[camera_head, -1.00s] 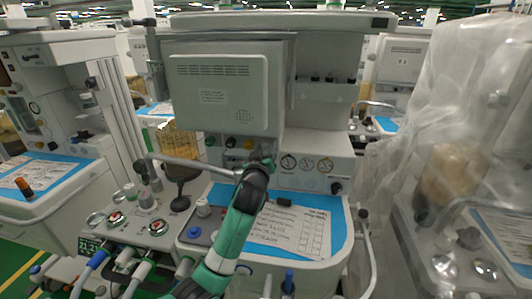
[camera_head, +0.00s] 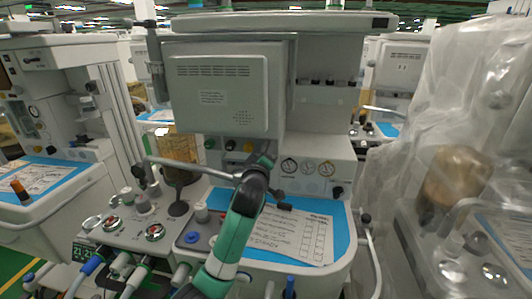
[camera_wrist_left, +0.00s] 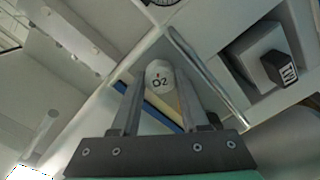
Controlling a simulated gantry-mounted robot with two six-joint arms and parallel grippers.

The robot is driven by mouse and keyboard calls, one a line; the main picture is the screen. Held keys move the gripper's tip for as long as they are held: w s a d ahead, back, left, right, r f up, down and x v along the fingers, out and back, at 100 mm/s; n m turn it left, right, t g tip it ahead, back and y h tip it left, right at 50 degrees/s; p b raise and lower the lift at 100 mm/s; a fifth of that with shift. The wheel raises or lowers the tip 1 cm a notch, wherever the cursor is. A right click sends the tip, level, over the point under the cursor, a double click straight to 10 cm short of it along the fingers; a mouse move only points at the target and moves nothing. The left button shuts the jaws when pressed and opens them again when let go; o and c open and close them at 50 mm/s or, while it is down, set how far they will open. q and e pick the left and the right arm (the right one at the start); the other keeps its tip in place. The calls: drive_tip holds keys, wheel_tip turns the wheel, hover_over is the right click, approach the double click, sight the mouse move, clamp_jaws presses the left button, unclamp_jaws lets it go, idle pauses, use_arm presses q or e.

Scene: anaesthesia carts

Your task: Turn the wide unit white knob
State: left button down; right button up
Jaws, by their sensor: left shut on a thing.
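The white knob (camera_wrist_left: 160,76), marked "O2", shows in the left wrist view on the front panel of the wide unit (camera_head: 315,150). My left gripper (camera_head: 265,158) reaches up to that panel, right of a row with green, black and yellow knobs. In the left wrist view its two fingers (camera_wrist_left: 160,92) stand one on each side of the white knob and are shut on it. In the head view the gripper and wrist hide the knob. My right gripper is not in view.
Round gauges (camera_head: 289,166) sit just right of the gripper. A paper chart (camera_head: 295,238) lies on the blue worktop below. A metal rail (camera_head: 190,166) runs left of my wrist. A plastic-covered unit (camera_head: 450,150) stands at the right.

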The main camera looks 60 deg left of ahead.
use_arm(q)
drive_tip(key=shift+c, duration=2)
unclamp_jaws()
drive_tip(key=p+v, duration=0.8)
drive_tip(key=v, duration=0.3)
drive_tip(key=shift+s+d+p, duration=0.25)
drive_tip(key=shift+p, duration=0.05)
